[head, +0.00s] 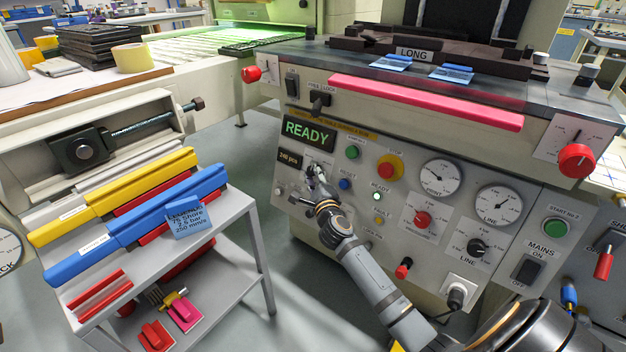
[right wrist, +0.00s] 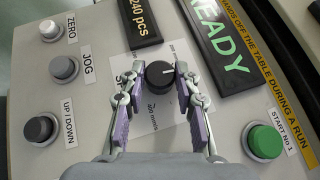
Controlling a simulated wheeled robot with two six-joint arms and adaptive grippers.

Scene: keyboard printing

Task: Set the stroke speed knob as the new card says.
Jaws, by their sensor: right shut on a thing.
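The stroke speed knob (right wrist: 159,75) is black with a white pointer line, which points to the right in the right wrist view. My right gripper (right wrist: 160,82) has its two fingers on either side of it and is shut on it. In the head view my right gripper (head: 316,172) reaches the panel below the READY display and hides most of the knob. Most of the white scale plate (right wrist: 150,105) around the knob is covered. A blue card (head: 188,220) on the grey trolley reads 75 Shore, 2.5 bar, 250 mm/s. My left gripper is not in view.
Near the knob sit the green start button (right wrist: 264,141), the JOG button (right wrist: 64,68) and the UP/DOWN button (right wrist: 40,129). The READY display (head: 308,131) is lit. A yellow-and-red stop button (head: 390,167) is to the right. The trolley (head: 225,215) stands left of the panel.

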